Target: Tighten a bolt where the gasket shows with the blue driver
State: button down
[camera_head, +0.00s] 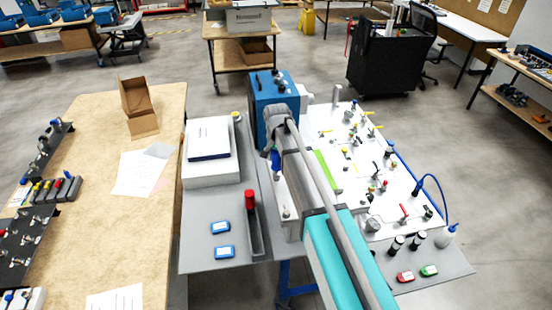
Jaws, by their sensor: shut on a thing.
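My gripper (268,149) is at the far end of my arm, low beside the blue housing (272,97) of the analyser. My wrist hides most of the jaws. A blue piece, the blue driver (276,162), shows just under the wrist, held at the jaws; its tip is hidden. The white analyser panel (322,130) spreads to the right, with many small fittings, valves and coloured handles. The bolts and the gasket are too small or hidden behind my arm, so I cannot tell which joint shows gasket.
A rack of several drivers (55,190) stands on the wooden table at left. A red-handled tool (250,200) stands in a dark narrow holder on the grey bench. A white box (209,138) and blue tags (220,227) lie nearby. A bottle (446,236) stands at the right corner.

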jog(key=shift+f+b, duration=0.3)
jog(key=shift+f, duration=0.05)
jog(key=c, duration=0.8)
grip_release()
jog(key=shift+c, duration=0.2)
grip_shut()
jog(key=shift+m, duration=0.3)
